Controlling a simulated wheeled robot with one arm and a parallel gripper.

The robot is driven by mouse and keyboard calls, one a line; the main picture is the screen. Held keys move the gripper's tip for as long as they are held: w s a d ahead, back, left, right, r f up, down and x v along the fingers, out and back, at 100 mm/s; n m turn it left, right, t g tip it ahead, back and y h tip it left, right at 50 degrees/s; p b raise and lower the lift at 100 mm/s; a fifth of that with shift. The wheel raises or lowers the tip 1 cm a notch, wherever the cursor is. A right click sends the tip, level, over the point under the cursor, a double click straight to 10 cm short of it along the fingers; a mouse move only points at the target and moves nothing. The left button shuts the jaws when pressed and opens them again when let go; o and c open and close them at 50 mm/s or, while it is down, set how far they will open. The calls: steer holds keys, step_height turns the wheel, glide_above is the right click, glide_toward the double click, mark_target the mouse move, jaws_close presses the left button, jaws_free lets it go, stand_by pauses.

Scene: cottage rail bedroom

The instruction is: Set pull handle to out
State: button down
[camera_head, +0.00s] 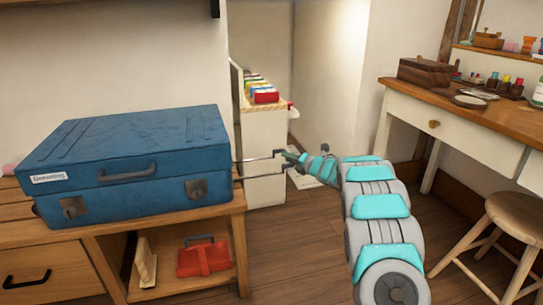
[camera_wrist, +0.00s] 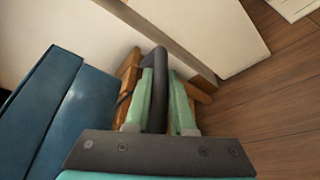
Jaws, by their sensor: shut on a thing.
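The blue suitcase (camera_head: 135,150) lies flat on the wooden bench at the left in the head view. Its blue side also shows at the left of the wrist view (camera_wrist: 75,115). The pull handle (camera_head: 262,158) stands out from the suitcase's right end on two thin metal rods. Its dark grip bar (camera_wrist: 158,85) runs between my green fingers in the wrist view. My gripper (camera_head: 300,159) is shut on this bar, to the right of the suitcase; it also shows in the wrist view (camera_wrist: 162,95). My fingers hide part of the bar.
The bench (camera_head: 240,205) holds a red caddy (camera_head: 203,258) on its lower shelf. A white unit with colourful items (camera_head: 264,97) stands behind my gripper. A desk (camera_head: 450,120) and a round stool (camera_head: 515,215) are at the right. Wooden floor (camera_head: 300,255) is open between.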

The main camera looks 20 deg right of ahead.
steer(key=shift+d+p, duration=0.45)
steer(key=shift+d, duration=1.4)
steer(key=c, duration=0.8)
jaws_free()
steer(key=shift+d, duration=0.15)
steer(key=shift+o, duration=0.2)
steer(key=shift+s, duration=0.1)
steer(key=v, duration=0.7)
steer(key=shift+s+b, duration=0.25)
steer(key=shift+b, duration=0.15)
steer(key=shift+d+r, duration=0.1)
